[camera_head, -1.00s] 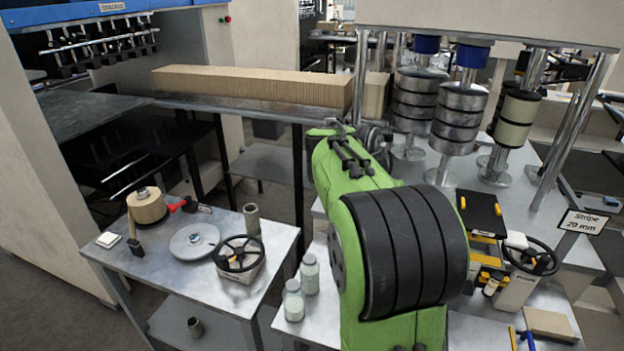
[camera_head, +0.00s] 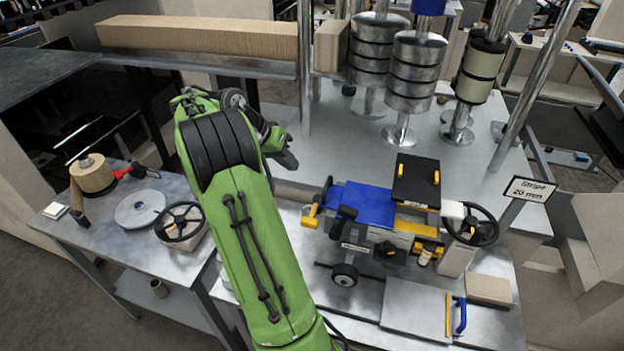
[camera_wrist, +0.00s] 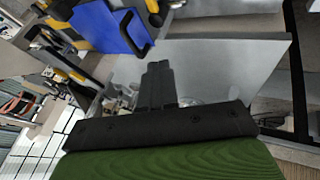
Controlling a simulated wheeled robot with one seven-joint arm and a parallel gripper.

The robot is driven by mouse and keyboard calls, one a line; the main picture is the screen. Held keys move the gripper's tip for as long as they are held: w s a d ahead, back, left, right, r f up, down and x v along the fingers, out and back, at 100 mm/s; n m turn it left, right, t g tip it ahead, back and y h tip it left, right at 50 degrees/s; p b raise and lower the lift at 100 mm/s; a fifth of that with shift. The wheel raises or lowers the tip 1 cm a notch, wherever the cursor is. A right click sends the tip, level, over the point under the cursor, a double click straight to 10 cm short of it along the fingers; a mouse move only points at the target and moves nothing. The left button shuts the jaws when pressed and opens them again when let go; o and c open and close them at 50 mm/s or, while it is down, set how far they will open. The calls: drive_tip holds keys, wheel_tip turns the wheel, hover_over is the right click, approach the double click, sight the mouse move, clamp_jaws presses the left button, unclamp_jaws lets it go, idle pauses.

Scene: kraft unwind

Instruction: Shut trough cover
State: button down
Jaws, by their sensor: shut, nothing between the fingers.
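A bench unit holds a black panel (camera_head: 416,183) with two yellow strips, and a blue panel (camera_head: 362,203) left of it. The black panel appears tilted up above yellow parts; which panel is the trough cover I cannot tell. The blue panel also shows at the upper left of the wrist view (camera_wrist: 108,28). My gripper (camera_head: 288,160) is up and left of the blue panel, apart from it. In the wrist view its dark fingers (camera_wrist: 158,85) are together and empty.
A handwheel (camera_head: 470,224) stands right of the unit, by a "Stripe 20 mm" sign (camera_head: 529,190). Metal rollers (camera_head: 417,75) rise behind. A flat plate (camera_head: 415,308) with a blue handle (camera_head: 460,315) lies in front. A side table (camera_head: 120,245) with a reel stands left.

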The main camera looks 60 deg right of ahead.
drive_tip(key=s+d+f, duration=0.1)
drive_tip(key=s, duration=0.1)
drive_tip(key=s+d+f+b, duration=0.1)
drive_tip(key=s+f, duration=0.1)
drive_tip(key=s+d+f, duration=0.1)
drive_tip(key=s+f, duration=0.1)
drive_tip(key=shift+w, duration=0.1)
drive_tip(key=b, duration=0.5)
hover_over(361, 204)
drive_tip(key=shift+f, duration=0.1)
drive_tip(key=shift+p, duration=0.3)
